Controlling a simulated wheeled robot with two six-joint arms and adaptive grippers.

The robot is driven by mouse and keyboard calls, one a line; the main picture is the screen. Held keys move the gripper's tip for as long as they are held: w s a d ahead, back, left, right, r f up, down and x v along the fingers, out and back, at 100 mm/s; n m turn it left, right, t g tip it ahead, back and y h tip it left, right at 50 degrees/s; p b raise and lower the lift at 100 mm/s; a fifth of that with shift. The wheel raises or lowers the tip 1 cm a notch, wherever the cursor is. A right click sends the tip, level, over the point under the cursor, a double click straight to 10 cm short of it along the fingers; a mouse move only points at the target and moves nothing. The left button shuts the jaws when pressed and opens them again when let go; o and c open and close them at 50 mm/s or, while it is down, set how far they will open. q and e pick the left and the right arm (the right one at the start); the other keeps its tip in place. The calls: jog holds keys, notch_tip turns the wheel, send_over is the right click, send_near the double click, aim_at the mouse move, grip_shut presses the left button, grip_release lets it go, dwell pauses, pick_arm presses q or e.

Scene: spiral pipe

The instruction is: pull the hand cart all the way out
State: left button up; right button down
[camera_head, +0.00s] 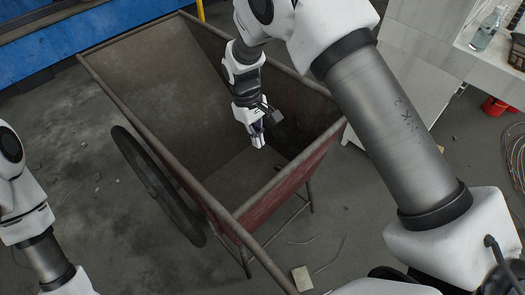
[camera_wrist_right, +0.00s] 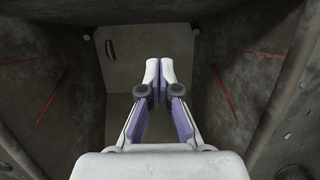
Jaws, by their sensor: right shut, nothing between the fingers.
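The hand cart (camera_head: 288,188) is a deep, rusty, reddish-brown metal tub with a tubular rim, a dark wheel on its left side and thin legs at the near end. My right gripper (camera_head: 257,138) hangs inside the tub's opening, shut and empty, apart from the rim as far as I can tell. In the right wrist view the gripper's fingertips (camera_wrist_right: 160,66) meet above the tub's interior, with the cart's walls (camera_wrist_right: 60,85) on both sides. My left arm shows at the left edge, but its gripper is out of view.
A blue structure (camera_head: 110,32) stands behind the cart at the upper left. A white counter with a bottle (camera_head: 487,28) is at the upper right, with a red bucket (camera_head: 494,105) below. A small block (camera_head: 302,278) lies on the floor in front. The floor left of the cart is mostly clear.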

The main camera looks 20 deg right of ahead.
jog(key=s+d+f+p, duration=0.1)
jog(key=s+d+f, duration=0.1)
jog(key=s+f, duration=0.4)
jog(key=x, duration=0.4)
jog(key=shift+p, duration=0.35)
jog(key=shift+d+r, duration=0.1)
